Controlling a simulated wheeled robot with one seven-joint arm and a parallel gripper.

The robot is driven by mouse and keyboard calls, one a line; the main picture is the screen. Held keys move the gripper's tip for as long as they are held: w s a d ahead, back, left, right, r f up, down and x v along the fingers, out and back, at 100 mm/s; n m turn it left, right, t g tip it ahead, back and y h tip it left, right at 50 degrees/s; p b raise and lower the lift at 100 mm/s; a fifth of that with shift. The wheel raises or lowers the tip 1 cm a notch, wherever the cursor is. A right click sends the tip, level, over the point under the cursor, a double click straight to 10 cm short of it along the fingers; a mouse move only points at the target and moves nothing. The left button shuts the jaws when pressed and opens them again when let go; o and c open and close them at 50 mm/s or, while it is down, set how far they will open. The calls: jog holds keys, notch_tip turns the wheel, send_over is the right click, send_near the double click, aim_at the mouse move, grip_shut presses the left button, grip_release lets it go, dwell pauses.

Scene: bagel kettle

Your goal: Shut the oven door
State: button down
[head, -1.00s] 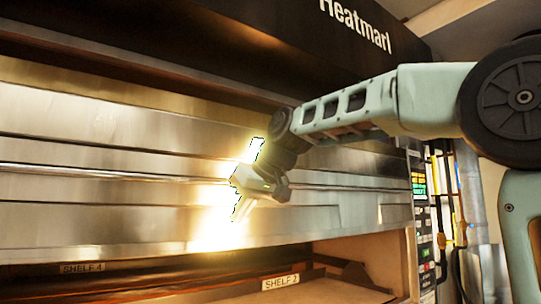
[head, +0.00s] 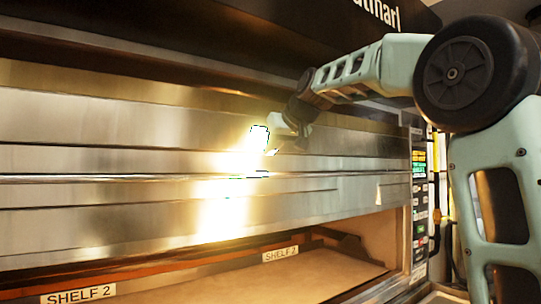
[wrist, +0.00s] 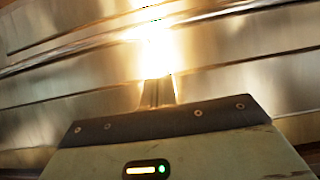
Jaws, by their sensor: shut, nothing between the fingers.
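The oven (head: 90,150) fills the left and middle of the head view with wide brushed-steel front panels. A long horizontal bar or edge (head: 100,178) runs across the front. Its door panel (head: 110,222) looks flat with the front; I cannot tell whether a gap is left. My gripper (head: 268,140) is in front of the upper steel panels, partly lost in bright glare. In the wrist view my gripper (wrist: 157,92) is shut and empty, pointing at the steel front. I cannot tell whether its tips touch it.
Below the steel front is an open shelf bay (head: 330,275) with labels reading SHELF 2 (head: 78,295). A control panel (head: 419,190) with lit displays stands at the oven's right end. A dark hood (head: 200,35) overhangs above.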

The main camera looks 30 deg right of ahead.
jog(key=shift+w+f+p, duration=0.25)
jog(key=shift+f+p, duration=0.05)
jog(key=shift+f, duration=0.75)
jog(key=shift+w+f+p, duration=0.2)
jog(key=shift+f+p, duration=0.05)
jog(key=shift+f, duration=0.75)
notch_tip(320, 180, down, 38)
jog(key=b, duration=3.6)
jog(key=shift+b, duration=0.35)
jog(key=shift+a+f, duration=0.1)
jog(key=shift+a, duration=0.05)
